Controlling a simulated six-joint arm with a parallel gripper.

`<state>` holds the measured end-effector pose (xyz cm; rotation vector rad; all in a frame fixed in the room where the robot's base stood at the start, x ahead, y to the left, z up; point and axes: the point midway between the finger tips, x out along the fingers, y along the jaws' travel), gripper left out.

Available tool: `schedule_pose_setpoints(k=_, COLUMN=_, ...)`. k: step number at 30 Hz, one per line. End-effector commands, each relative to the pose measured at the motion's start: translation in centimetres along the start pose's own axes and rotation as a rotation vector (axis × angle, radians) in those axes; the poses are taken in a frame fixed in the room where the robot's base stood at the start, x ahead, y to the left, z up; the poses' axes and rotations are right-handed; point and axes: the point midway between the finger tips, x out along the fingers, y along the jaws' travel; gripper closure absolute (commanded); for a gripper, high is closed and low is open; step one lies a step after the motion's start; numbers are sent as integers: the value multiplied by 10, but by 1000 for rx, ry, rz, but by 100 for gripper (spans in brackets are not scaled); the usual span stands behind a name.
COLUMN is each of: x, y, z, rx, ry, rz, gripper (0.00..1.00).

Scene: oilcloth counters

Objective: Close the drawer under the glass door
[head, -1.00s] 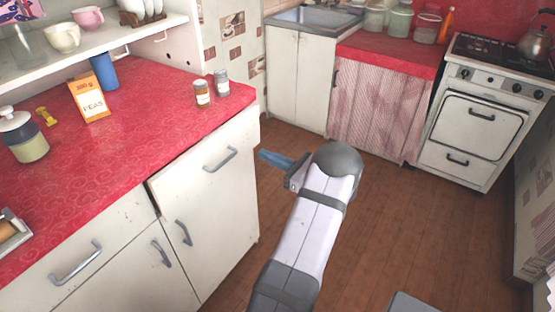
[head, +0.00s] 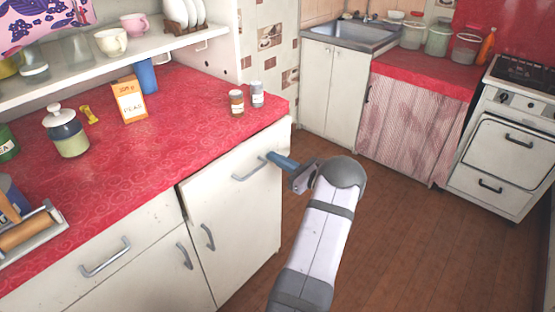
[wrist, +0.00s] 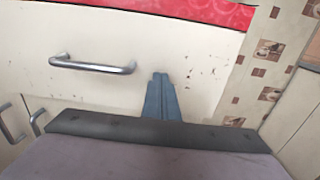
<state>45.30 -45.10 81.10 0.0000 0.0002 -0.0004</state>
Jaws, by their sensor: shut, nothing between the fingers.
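A white drawer front (head: 222,178) with a grey bar handle (head: 250,170) sits under the red countertop. A dark gap shows at its left edge, so it stands out a little from the cabinet. My gripper (head: 271,158) has its blue fingers together and empty, just right of the handle. In the wrist view, the gripper (wrist: 160,76) points at the drawer front (wrist: 115,88), right of its handle (wrist: 92,65). I cannot tell whether the fingertips touch it. No glass door above this drawer shows clearly.
A cupboard door (head: 235,235) is below the drawer; another drawer (head: 105,245) is to its left. Jars (head: 237,103) and a peas box (head: 129,100) stand on the counter (head: 185,130). A stove (head: 505,140) stands at right. The brown floor (head: 400,245) is clear.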

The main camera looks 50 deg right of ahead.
Motion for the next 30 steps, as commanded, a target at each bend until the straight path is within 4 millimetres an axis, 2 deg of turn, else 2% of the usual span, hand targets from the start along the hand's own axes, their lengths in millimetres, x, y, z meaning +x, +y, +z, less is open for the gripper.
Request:
schedule_pose_setpoints(k=4, x=8, y=0, z=-2, rx=-2, ry=0, rz=2, gripper=100)
schedule_pose_setpoints(k=9, x=38, y=1, z=-3, rx=-3, ry=-1, rz=4, gripper=100)
schedule_pose_setpoints(k=13, x=51, y=1, z=0, rx=-2, ry=-1, rz=2, gripper=100)
schedule_pose_setpoints(k=24, x=51, y=0, z=4, rx=-4, ry=-6, rz=1, gripper=100)
schedule_pose_setpoints(k=30, x=37, y=-1, z=5, rx=-3, ry=-5, rz=-1, gripper=100)
